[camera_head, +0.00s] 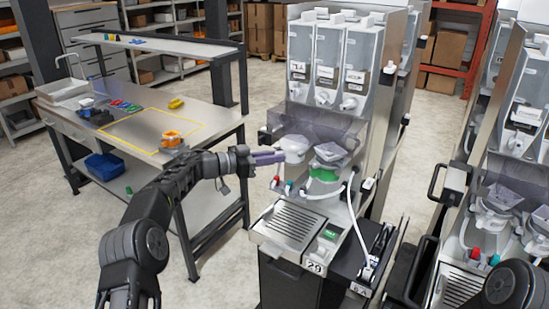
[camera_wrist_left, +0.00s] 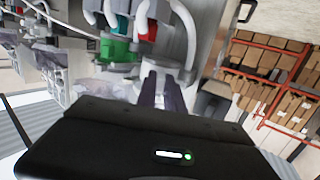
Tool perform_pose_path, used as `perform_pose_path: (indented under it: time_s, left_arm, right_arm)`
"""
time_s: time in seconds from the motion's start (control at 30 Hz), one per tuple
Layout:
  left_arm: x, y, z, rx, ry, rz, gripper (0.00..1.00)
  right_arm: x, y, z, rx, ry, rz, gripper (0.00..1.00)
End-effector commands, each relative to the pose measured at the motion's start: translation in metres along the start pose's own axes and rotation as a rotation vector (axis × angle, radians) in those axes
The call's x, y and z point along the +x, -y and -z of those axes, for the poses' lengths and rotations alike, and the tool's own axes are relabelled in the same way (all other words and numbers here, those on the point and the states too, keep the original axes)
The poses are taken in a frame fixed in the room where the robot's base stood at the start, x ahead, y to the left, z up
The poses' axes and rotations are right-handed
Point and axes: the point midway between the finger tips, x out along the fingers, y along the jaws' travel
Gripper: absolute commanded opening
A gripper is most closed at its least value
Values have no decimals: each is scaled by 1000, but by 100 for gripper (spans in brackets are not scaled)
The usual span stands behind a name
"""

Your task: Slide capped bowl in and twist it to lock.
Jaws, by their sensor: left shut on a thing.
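The capped bowl (camera_head: 294,146) is white and sits at the left front of the dispenser (camera_head: 330,60), below its row of hoppers. My left gripper (camera_head: 270,157) reaches it from the left, with its purple-grey fingers shut on it. In the left wrist view the fingers (camera_wrist_left: 163,92) close on a pale part whose shape is hard to make out. I cannot tell whether the bowl is fully seated or turned. A second bowl unit with a green part (camera_head: 323,175) is at its right. My right gripper is not in view.
Red and blue-green taps (camera_head: 283,184) sit just below the bowl, above a slotted drip tray (camera_head: 298,222). A white hose (camera_head: 357,225) hangs at right. A workbench (camera_head: 140,128) with an orange item (camera_head: 171,139) stands left. Another dispenser (camera_head: 510,150) stands right.

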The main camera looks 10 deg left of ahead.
Motion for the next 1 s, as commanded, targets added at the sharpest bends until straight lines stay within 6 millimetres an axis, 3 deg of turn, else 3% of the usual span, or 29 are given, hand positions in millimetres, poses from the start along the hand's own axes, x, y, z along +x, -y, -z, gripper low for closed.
perform_pose_path:
  time_s: [0.2, 0.23, 0.53, 1.0]
  left_arm:
    - [0, 0, 1, 2, 0, -4, 0]
    - [0, 0, 1, 2, 0, -4, 14]
    - [0, 0, 1, 1, 0, -4, 38]
    - [-11, 0, 1, 1, 1, -3, 38]
  right_arm:
    - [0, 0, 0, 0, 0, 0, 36]
    - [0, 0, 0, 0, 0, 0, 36]
    - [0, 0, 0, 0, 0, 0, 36]
    - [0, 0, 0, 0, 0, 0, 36]
